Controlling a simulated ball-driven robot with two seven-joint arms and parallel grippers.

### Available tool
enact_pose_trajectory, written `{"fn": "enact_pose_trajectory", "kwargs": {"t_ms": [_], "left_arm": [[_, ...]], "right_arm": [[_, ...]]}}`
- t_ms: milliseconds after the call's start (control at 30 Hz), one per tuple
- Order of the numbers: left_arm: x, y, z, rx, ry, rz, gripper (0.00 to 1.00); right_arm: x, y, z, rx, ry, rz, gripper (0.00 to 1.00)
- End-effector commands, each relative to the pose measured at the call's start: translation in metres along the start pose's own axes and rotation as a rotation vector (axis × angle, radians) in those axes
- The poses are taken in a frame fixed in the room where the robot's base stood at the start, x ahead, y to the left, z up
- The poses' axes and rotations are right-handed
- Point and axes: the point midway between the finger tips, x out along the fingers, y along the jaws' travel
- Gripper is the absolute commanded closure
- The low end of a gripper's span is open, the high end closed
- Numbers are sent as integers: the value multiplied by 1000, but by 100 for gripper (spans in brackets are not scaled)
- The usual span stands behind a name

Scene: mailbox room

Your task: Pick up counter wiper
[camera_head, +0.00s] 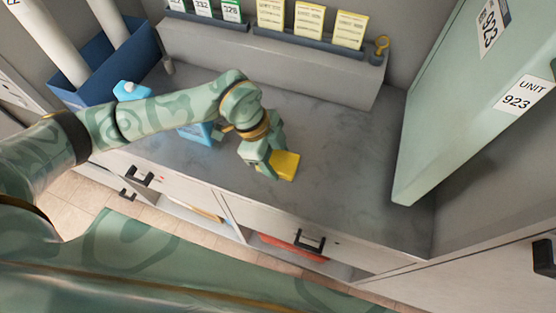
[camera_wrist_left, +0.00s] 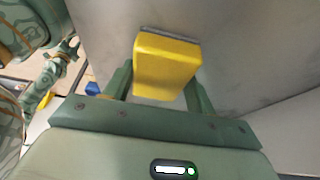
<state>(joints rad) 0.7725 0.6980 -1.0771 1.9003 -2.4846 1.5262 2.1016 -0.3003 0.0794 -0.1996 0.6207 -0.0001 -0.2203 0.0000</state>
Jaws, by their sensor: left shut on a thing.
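The counter wiper is a yellow block (camera_head: 286,165) at the left gripper's tips on the grey counter in the head view. In the left wrist view the yellow wiper (camera_wrist_left: 166,65) sits between the two green fingers, with a thin grey layer along its far edge. My left gripper (camera_head: 270,168) is shut on the wiper, low at the counter. I cannot tell whether the wiper still touches the counter. My right gripper (camera_wrist_left: 66,48) shows small at the left of the left wrist view; its jaw state is unclear.
A blue bin (camera_head: 104,72) with white rolls is at the back left. A ledge (camera_head: 270,62) with cards lines the back. A green door panel (camera_head: 455,110) marked 923 stands at right. The counter right of the wiper is clear.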

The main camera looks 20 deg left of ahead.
Motion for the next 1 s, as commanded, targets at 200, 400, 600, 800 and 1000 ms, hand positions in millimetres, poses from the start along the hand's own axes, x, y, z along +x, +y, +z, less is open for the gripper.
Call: {"fn": "enact_pose_trajectory", "kwargs": {"t_ms": [200,400,600,800,1000], "left_arm": [[-3,0,-1,0,0,-1,67],[-26,-1,-11,2,1,-4,67],[-65,29,-36,6,2,-3,67],[-93,80,-62,5,3,1,67],[-103,119,-77,2,2,0,67]], "right_arm": [[-2,0,0,0,1,0,64],[-14,1,-4,0,11,3,64],[-35,4,-11,0,26,8,64],[-52,5,-16,0,37,12,64],[-61,6,-18,0,42,14,64]]}}
